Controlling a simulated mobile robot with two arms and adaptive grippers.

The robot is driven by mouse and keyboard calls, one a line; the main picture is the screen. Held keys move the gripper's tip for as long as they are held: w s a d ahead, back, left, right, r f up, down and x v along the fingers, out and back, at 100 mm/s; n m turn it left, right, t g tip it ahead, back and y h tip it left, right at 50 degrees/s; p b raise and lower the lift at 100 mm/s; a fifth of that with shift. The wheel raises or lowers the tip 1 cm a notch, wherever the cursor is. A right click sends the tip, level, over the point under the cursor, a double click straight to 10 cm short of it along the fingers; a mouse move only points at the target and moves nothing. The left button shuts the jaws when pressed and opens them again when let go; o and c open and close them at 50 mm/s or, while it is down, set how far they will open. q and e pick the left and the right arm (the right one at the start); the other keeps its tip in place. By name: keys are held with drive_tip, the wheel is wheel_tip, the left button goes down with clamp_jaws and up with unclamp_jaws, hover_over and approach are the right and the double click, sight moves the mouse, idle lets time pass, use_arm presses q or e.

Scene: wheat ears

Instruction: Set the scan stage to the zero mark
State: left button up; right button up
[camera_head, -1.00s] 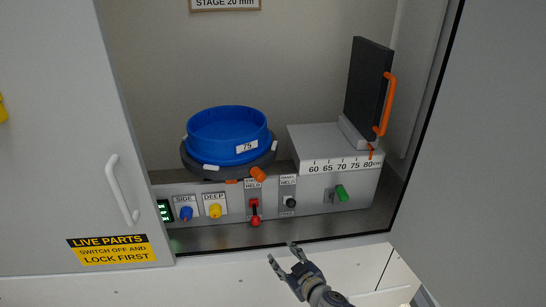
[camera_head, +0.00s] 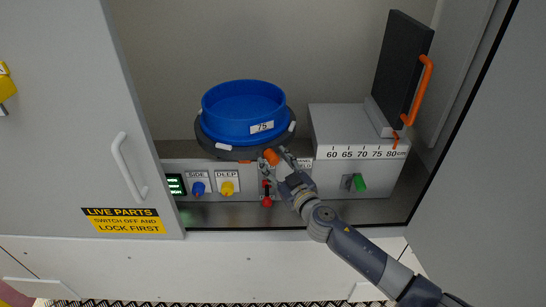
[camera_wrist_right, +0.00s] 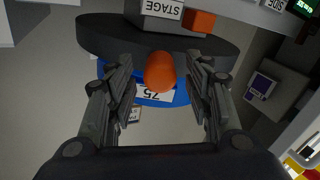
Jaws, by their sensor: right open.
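The scan stage is a dark round turntable (camera_head: 220,150) carrying a blue tub (camera_head: 243,115) labelled 75. An orange knob (camera_head: 271,157) sticks out from its front rim, right of a small orange mark (camera_head: 245,161) on the housing. In the wrist view, which is upside down, the knob (camera_wrist_right: 160,72) and an orange block (camera_wrist_right: 199,21) beside a STAGE label (camera_wrist_right: 162,9) show apart. My right gripper (camera_head: 276,160) is at the knob. In the wrist view its open fingers (camera_wrist_right: 162,90) stand on either side of the knob; contact cannot be told. My left gripper is not in view.
Below the stage are a blue knob (camera_head: 198,188), a yellow knob (camera_head: 227,188) and a red lever (camera_head: 266,200), close to my right gripper. A scaled housing with a green knob (camera_head: 359,183) and a dark panel with an orange handle (camera_head: 419,90) stand right.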

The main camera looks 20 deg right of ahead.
drive_tip(key=shift+w+a, duration=0.2)
drive_tip(key=shift+w, duration=0.8)
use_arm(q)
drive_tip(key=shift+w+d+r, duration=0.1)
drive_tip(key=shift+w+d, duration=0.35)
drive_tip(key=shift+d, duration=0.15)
use_arm(e)
clamp_jaws()
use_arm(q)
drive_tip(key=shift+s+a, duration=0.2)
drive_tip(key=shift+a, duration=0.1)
